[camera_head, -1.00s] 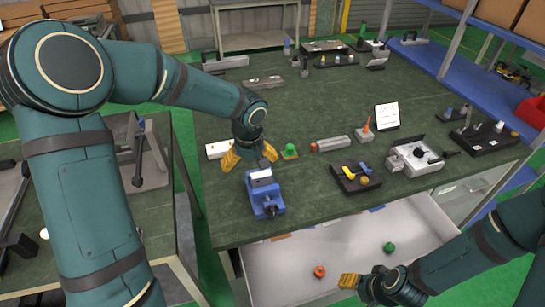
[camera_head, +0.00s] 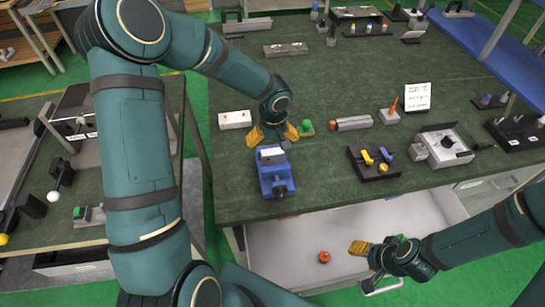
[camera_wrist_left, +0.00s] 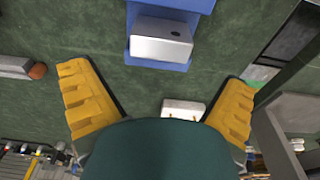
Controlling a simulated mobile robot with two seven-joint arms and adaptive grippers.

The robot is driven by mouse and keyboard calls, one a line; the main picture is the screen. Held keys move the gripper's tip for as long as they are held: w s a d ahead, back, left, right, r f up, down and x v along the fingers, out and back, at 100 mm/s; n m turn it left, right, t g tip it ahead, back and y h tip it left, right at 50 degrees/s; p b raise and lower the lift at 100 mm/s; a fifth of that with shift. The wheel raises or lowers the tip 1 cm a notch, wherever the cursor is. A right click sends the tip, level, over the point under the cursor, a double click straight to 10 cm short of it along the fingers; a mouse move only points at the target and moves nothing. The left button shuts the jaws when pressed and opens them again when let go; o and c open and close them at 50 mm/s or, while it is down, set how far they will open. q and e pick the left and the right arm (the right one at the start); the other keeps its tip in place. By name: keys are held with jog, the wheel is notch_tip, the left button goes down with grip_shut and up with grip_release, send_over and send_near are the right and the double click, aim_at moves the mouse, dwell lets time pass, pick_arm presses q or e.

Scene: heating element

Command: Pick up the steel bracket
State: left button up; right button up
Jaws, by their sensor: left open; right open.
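A pale metal piece with a small hole, which looks like the steel bracket (camera_head: 271,153), sits on top of the blue vise (camera_head: 276,180) at the bench's front left. In the left wrist view the metal piece (camera_wrist_left: 161,42) lies at the top centre, held by or resting on the blue vise (camera_wrist_left: 172,7). My left gripper (camera_head: 273,133) is open and empty just behind the vise, its yellow fingers apart; the wrist view shows the piece beyond the fingertips (camera_wrist_left: 157,76). My right gripper (camera_head: 362,248) hangs over the open drawer, away from the piece.
A white block (camera_head: 235,120) and a green button part (camera_head: 306,128) stand near my left gripper. A grey cylinder (camera_head: 352,123), a black fixture (camera_head: 375,164) and a metal box (camera_head: 444,146) lie to the right. The open drawer (camera_head: 300,235) holds an orange part (camera_head: 324,257).

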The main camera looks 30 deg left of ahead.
aim_at(272, 151)
pick_arm(q)
notch_tip(272, 151, down, 5)
jog(key=shift+f, duration=0.1)
jog(key=c, duration=1.2)
